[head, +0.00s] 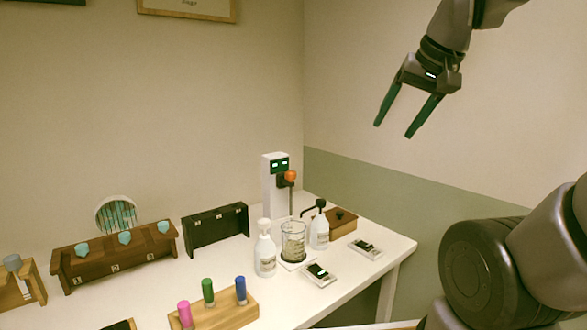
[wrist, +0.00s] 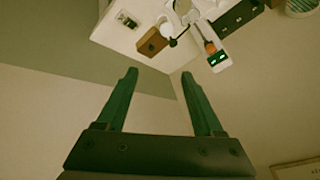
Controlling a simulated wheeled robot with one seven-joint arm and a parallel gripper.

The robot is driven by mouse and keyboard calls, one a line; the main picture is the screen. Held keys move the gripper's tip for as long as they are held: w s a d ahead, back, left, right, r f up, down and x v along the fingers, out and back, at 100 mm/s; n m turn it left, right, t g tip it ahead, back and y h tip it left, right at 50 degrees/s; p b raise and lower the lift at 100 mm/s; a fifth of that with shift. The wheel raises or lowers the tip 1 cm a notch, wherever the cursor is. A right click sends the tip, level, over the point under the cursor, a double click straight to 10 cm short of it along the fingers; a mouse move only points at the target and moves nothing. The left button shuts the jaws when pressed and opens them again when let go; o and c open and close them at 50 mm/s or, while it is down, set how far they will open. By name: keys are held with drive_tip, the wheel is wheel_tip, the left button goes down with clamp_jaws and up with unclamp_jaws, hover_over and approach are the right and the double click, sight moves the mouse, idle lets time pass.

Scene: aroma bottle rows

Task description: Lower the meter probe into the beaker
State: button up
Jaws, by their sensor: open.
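The meter (head: 268,184) is a white upright stand with a dark green display at the back right of the table. An orange knob or holder (head: 290,176) sits on its side, with the thin dark probe (head: 291,200) hanging below it. The glass beaker (head: 293,246) stands under the probe. I cannot tell whether the probe tip is inside the beaker. My gripper (head: 392,130) is open and empty, high above and to the right of the table. In the wrist view the meter display (wrist: 217,59) and orange part (wrist: 210,47) show beyond the open fingers (wrist: 158,75).
A wooden box (head: 340,222) and small scales (head: 319,275) (head: 365,248) stand nearby. Air around my gripper is free.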

drive_tip(key=w+n, duration=0.1)
drive_tip(key=n+g+h, duration=0.2)
drive_tip(key=n+g, duration=0.5)
drive_tip(key=n, duration=0.5)
hover_over(290, 172)
wheel_tip(290, 172, down, 5)
wheel_tip(290, 172, down, 10)
drive_tip(key=shift+w+f, duration=0.15)
drive_tip(key=shift+f, duration=0.05)
clamp_jaws()
